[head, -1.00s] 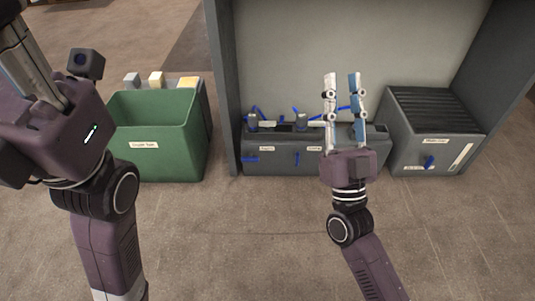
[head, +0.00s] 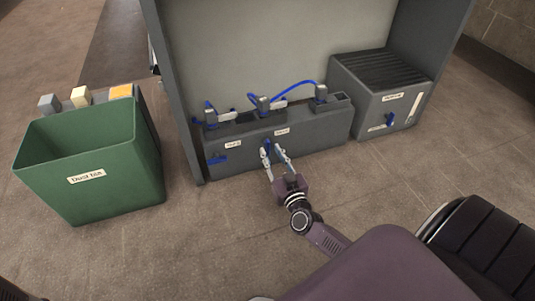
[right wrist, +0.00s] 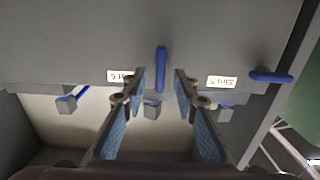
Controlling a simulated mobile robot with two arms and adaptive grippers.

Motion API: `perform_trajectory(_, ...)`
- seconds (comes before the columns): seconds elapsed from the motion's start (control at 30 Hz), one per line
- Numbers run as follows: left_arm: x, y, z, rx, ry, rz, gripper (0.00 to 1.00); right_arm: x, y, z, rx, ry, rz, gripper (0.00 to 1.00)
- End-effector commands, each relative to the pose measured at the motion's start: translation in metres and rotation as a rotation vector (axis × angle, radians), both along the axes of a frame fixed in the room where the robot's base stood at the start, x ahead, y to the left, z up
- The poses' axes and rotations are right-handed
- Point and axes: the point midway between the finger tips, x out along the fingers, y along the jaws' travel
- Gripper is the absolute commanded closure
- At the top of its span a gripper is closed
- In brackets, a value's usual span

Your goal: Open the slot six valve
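The slot six valve handle (head: 267,147) is a blue lever on the front of a grey manifold box (head: 325,132). It hangs vertical beside the slot six label (head: 282,131). In the right wrist view, which is upside down, the handle (right wrist: 161,70) shows upright between the fingers, beside the label (right wrist: 120,76). My right gripper (head: 271,158) is open, one finger on each side of the handle; its fingers (right wrist: 159,88) show a gap to it on both sides. My left gripper is not in view.
The slot five handle (head: 216,160) is blue and horizontal, left of slot six. A green dust bin (head: 95,170) stands left, a grey slatted unit (head: 385,95) right. Grey frame posts flank the manifold.

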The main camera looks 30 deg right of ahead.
Motion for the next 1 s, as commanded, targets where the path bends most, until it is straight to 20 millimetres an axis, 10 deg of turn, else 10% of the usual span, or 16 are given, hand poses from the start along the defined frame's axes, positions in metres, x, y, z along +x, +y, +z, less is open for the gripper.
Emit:
perform_trajectory(0.47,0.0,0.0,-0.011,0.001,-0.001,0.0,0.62,0.021,-0.005,0.0,0.001,0.0,0.0,0.73)
perform_trajectory(0.73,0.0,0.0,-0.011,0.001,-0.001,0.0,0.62,0.021,-0.005,0.0,0.001,0.0,0.0,0.99)
perform_trajectory(1.0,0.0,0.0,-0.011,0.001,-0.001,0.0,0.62,0.021,-0.005,0.0,0.005,-0.001,0.0,1.0)
